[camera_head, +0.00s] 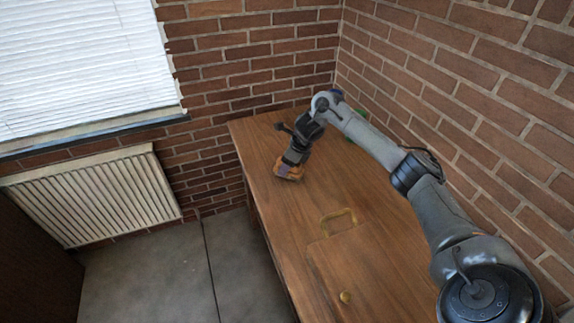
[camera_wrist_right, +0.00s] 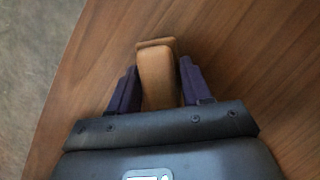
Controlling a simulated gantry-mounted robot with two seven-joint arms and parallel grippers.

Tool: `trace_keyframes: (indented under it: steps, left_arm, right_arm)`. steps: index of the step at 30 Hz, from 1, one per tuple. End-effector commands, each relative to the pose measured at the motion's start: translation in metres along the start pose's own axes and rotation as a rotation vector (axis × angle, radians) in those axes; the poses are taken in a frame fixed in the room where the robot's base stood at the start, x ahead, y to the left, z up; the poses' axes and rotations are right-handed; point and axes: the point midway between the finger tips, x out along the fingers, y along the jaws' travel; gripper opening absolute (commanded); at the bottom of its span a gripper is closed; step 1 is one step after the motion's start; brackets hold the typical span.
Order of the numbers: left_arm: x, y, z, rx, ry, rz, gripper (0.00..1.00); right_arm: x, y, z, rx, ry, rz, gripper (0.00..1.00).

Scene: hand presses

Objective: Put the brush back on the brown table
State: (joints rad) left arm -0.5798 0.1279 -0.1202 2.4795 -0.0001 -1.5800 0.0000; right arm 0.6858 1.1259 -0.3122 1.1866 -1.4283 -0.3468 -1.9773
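The brown table (camera_head: 310,262) stands against the brick walls, its wooden top in clear view. The brush (camera_head: 288,173), a tan-orange block, is at the tip of my right gripper (camera_head: 291,164), over the table's left part. In the right wrist view the brush (camera_wrist_right: 158,76) lies between the two dark fingers of the right gripper (camera_wrist_right: 160,86), which look closed against its sides. I cannot tell whether the brush touches the tabletop or is slightly above it. My left gripper is not in view.
A green object (camera_head: 357,116) is partly hidden behind my right arm at the back. A yellowish loop-shaped item (camera_head: 338,222) and a small yellow piece (camera_head: 345,297) are on the tabletop. The table's left edge drops to a grey floor; a radiator (camera_head: 95,197) is beyond.

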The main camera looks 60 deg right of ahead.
Motion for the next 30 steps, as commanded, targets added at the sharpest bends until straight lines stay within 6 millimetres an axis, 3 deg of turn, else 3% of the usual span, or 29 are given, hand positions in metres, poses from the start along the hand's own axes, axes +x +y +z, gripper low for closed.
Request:
trace_keyframes:
  steps: [1,4,16,20,30]
  left_arm:
    - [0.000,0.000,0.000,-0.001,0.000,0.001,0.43]
    - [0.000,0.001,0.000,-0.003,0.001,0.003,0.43]
    - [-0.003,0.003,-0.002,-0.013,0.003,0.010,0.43]
    - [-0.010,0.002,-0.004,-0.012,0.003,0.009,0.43]
    - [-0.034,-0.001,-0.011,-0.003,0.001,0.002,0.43]
  right_arm:
    - [0.000,0.000,0.000,0.000,0.000,0.000,0.57]
    - [0.000,0.000,0.000,0.000,0.001,0.000,0.72]
    - [-0.006,0.000,0.002,-0.001,0.000,-0.001,0.72]
    - [-0.022,-0.001,0.002,-0.003,0.000,-0.002,0.72]
    - [-0.085,-0.001,0.002,-0.003,0.002,-0.003,0.72]
